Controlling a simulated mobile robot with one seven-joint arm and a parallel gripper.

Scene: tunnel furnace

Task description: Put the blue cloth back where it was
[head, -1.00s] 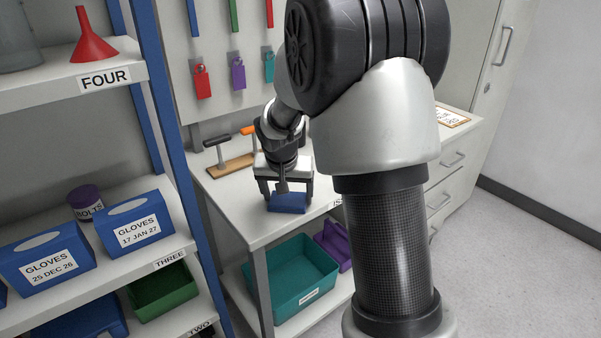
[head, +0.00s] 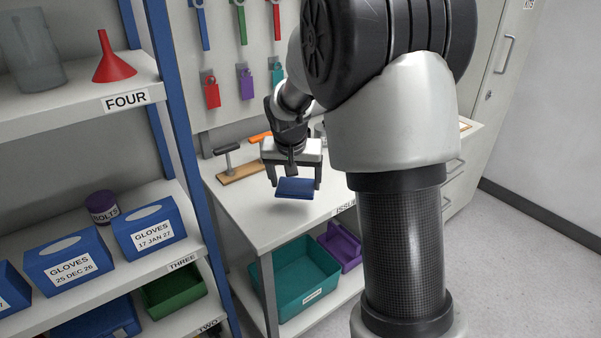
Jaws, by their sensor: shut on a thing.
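The blue cloth (head: 295,188) is a small folded dark-blue block in the head view. My gripper (head: 294,181) is shut on it, with one finger at each side. The cloth is held above the white worktop (head: 250,213), with a shadow under it on the surface. It looks clear of the worktop, but the exact height is hard to tell. My own arm hides the right part of the worktop.
At left, a blue-post shelf holds glove boxes (head: 150,230), a bolts jar (head: 102,207) and a red funnel (head: 113,62). Padlocks hang on the back board. A teal bin (head: 302,280) sits below.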

